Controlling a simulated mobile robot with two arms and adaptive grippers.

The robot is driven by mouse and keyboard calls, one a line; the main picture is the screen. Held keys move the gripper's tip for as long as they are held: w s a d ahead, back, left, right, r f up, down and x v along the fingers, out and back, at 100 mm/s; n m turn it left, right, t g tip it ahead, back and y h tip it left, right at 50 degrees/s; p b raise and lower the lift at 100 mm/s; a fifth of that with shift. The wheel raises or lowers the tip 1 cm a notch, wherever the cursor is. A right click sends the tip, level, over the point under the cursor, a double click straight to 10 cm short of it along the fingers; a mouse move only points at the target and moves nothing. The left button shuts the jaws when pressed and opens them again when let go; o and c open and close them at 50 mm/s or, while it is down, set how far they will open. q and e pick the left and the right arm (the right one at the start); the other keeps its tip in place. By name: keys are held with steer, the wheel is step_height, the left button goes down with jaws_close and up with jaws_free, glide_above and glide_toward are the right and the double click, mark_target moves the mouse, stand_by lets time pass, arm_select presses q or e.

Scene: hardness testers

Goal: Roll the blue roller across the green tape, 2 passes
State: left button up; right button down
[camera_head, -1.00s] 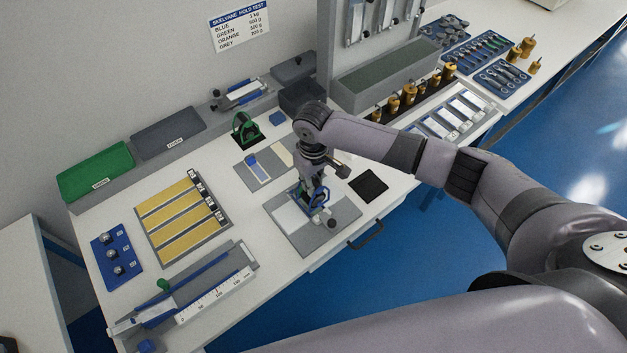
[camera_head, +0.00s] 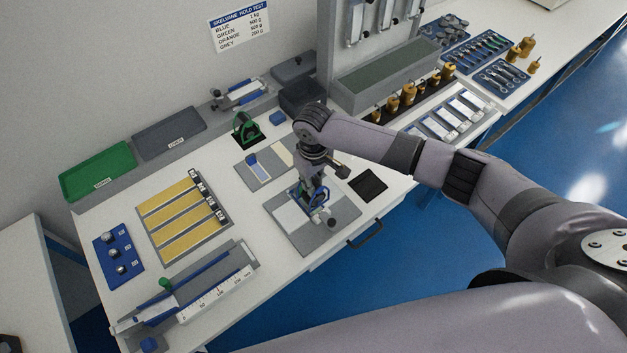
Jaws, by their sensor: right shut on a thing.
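My right gripper (camera_head: 314,185) reaches down over the grey plate with pale panels (camera_head: 290,216) and is shut on the blue roller (camera_head: 325,197). The roller's blue frame shows below the fingers, low over the plate. Whether it touches the plate is hard to tell. I cannot make out the green tape; the gripper and roller cover part of the plate. My left gripper is not in view.
A green-framed tool (camera_head: 246,130) stands on a black pad behind. A board of yellow strips (camera_head: 182,215) and a ruler fixture (camera_head: 190,290) lie to the left. A black pad (camera_head: 368,184) lies right of the plate. Weights (camera_head: 408,94) stand further back.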

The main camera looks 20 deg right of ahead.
steer(key=shift+w+f, duration=0.1)
steer(key=shift+f, duration=0.1)
stand_by(1.1)
steer(key=shift+f+p, duration=0.15)
steer(key=shift+p, duration=0.15)
stand_by(2.3)
steer(key=shift+s+a+p, duration=0.2)
steer(key=shift+a+p, duration=0.3)
steer(key=shift+p, duration=0.5)
stand_by(1.2)
